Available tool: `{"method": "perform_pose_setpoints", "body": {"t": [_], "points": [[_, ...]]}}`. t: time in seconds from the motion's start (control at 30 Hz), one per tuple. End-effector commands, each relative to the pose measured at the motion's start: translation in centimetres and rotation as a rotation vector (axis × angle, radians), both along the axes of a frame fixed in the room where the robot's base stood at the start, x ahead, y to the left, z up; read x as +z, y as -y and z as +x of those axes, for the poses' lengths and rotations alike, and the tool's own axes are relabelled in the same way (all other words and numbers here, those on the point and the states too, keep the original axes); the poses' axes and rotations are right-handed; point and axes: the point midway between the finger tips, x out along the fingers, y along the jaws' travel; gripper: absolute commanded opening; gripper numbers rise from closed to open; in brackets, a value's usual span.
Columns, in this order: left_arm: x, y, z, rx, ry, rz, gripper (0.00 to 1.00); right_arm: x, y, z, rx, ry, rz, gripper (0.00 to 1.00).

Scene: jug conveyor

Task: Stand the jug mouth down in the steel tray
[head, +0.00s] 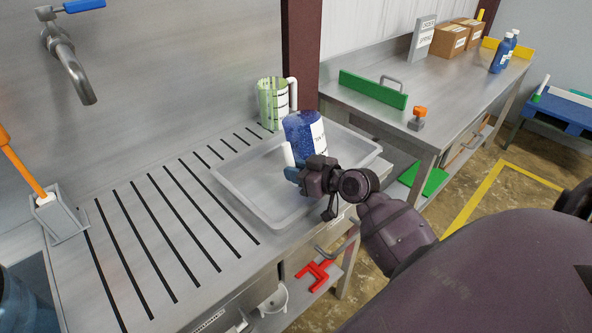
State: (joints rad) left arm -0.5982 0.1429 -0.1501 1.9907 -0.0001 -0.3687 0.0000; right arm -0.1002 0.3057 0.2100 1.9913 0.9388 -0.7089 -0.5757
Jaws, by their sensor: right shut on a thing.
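A speckled blue jug (300,129) with a white label is over the back part of the steel tray (243,205). A white bar, perhaps its handle, shows at its lower left. My right gripper (298,175) is shut on the jug at its lower near side. The gripper hides the jug's lower part, so I cannot tell which way its mouth faces or whether it touches the tray. The tray is shallow and rectangular, and its visible floor is bare. My left gripper is not in view.
A green marked jug (270,104) with a white handle stands just behind the tray. A ribbed drainboard (150,215) lies clear to the left. A tap (72,65) overhangs it, and a grey holder (66,212) with an orange-handled tool stands at far left.

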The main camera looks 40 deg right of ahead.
Motion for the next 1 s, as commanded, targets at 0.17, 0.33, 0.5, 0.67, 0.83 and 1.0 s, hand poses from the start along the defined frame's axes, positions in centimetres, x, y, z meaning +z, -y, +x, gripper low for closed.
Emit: {"method": "perform_pose_setpoints", "body": {"t": [0.17, 0.33, 0.5, 0.67, 0.83, 1.0], "points": [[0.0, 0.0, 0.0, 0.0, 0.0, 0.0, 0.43, 0.0, 0.0, 0.0, 0.0, 0.001, 0.0, 0.38], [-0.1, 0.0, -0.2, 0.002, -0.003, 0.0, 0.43, 0.0, 0.0, 0.0, 0.0, 0.001, 0.0, 0.5], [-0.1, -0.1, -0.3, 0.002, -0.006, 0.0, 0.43, 0.0, 0.0, 0.0, 0.0, 0.0, 0.001, 0.5], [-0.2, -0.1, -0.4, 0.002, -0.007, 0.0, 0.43, 0.2, 0.3, -0.9, -0.001, -0.001, -0.001, 0.5], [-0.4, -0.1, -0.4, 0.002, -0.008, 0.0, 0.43, 0.8, 1.1, -3.4, 0.0, -0.003, -0.004, 0.5], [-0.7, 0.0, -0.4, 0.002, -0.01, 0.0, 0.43, 1.5, 1.9, -6.3, 0.0, -0.002, -0.003, 0.5]]}}
